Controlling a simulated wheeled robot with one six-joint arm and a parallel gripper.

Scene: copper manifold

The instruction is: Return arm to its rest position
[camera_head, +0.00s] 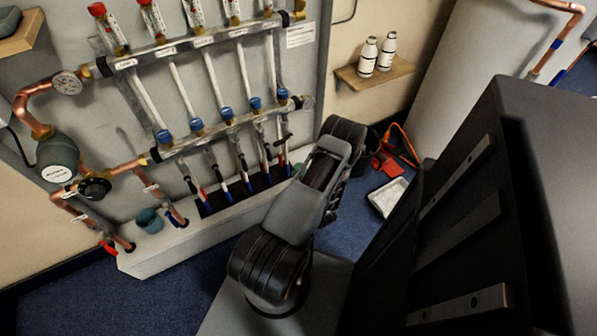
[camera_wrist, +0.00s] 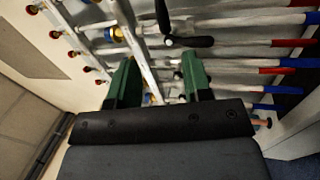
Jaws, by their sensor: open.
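My gripper (camera_wrist: 160,77) shows in the wrist view as two green fingers, spread apart with nothing held between them. In the wrist view, manifold bars and pale pipes lie beyond the fingertips, with black lever handles (camera_wrist: 190,41) and red and blue pipe sleeves. I cannot tell the exact gap to them. In the head view my arm (camera_head: 300,205) is bent in front of the right end of the copper manifold (camera_head: 200,137). The gripper itself is mostly hidden there behind my arm.
A pressure gauge (camera_head: 67,83) and a pump (camera_head: 57,158) sit at the manifold's left. A blue-green cup (camera_head: 149,220) stands on the white ledge (camera_head: 150,262). Two white bottles (camera_head: 368,57) stand on a wooden shelf (camera_head: 376,82). A white tray (camera_head: 388,197) lies on the blue floor.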

